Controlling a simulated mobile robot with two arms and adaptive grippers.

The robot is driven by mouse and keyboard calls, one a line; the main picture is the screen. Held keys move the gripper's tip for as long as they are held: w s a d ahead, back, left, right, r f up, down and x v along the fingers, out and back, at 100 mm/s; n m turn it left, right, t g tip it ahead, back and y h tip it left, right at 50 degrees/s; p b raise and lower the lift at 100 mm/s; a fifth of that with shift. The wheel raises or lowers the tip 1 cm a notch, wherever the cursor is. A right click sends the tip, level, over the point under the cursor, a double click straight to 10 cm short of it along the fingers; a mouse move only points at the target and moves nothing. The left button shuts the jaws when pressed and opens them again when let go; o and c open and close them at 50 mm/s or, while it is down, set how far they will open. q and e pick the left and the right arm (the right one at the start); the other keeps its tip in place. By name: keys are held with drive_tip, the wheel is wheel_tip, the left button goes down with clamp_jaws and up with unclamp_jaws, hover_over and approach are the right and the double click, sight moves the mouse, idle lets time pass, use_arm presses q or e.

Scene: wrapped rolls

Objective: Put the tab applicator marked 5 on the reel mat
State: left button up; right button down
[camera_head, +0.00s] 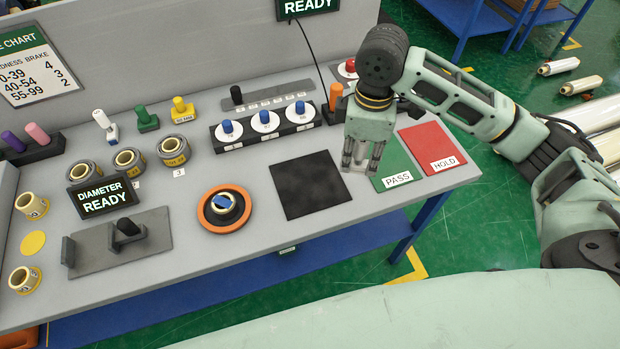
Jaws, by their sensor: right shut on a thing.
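My right gripper (361,158) points down just right of the black square mat (305,185), near the green PASS mat (394,171). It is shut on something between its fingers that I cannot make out. White-handled (103,121), green-handled (146,117) and yellow-handled (182,108) tools stand at the back left of the table. The marks on them are too small to read, so I cannot tell which is the tab applicator marked 5. No mat is labelled as the reel mat; the black square is bare. My left gripper is not in view.
A rack (265,129) with blue-knobbed discs stands behind the black mat. An orange ring holder (223,209) sits to its left. Wrapped rolls (128,160), a DIAMETER sign (102,197) and a grey fixture (117,243) are farther left. The red HOLD mat (432,146) is bare.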

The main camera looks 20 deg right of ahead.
drive_tip(key=shift+w+d+f+n, duration=0.2)
drive_tip(key=shift+f+n, duration=0.1)
drive_tip(key=shift+n, duration=0.4)
drive_tip(key=p, duration=0.3)
hover_over(310, 182)
wheel_tip(310, 182, down, 7)
drive_tip(key=shift+w+r, duration=0.1)
wheel_tip(310, 182, down, 4)
drive_tip(key=shift+r+p, duration=0.15)
drive_tip(key=shift+p, duration=0.2)
drive_tip(key=shift+f, duration=0.25)
drive_tip(key=shift+f, duration=0.15)
drive_tip(key=c, duration=1.6)
unclamp_jaws()
drive_tip(key=shift+o, duration=0.2)
wheel_tip(310, 182, up, 12)
drive_tip(key=b, duration=0.2)
drive_tip(key=shift+w, duration=0.2)
